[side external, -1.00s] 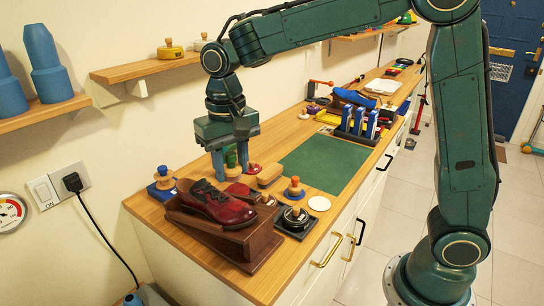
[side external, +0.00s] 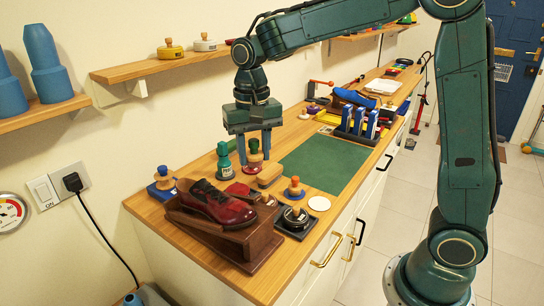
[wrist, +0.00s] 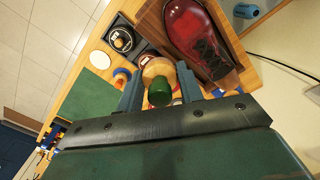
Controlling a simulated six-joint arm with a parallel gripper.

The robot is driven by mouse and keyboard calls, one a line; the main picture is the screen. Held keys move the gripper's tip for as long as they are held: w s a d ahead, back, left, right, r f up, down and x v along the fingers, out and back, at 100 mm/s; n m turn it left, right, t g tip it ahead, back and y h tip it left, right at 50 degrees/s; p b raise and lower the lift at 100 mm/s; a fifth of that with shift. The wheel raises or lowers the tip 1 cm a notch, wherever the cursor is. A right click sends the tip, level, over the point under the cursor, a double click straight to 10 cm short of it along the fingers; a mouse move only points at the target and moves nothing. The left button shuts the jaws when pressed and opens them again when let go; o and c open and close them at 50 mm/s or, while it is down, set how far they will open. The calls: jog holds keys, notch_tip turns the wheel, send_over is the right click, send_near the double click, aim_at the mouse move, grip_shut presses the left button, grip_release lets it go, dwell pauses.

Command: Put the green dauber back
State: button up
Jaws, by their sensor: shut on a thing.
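My gripper (side external: 254,152) points straight down at the back of the bench, and it shows in the wrist view (wrist: 159,92) too. It is shut, with the rounded green knob of the green dauber (wrist: 160,94) between its fingers.
A red shoe (side external: 218,204) rests on a brown wooden stand (side external: 232,243) in front. A green mat (side external: 322,160) lies clear to the right.

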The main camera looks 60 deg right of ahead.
jog(key=s+d+m, duration=0.2)
jog(key=d+m, duration=0.2)
jog(key=d, duration=0.5)
jog(key=m, duration=0.6)
send_over(320, 204)
jog(key=shift+w+f, duration=0.1)
jog(key=shift+f, duration=0.1)
notch_tip(320, 204, down, 16)
jog(key=shift+f, duration=0.1)
jog(key=shift+f, duration=1.9)
jog(key=shift+f, duration=0.15)
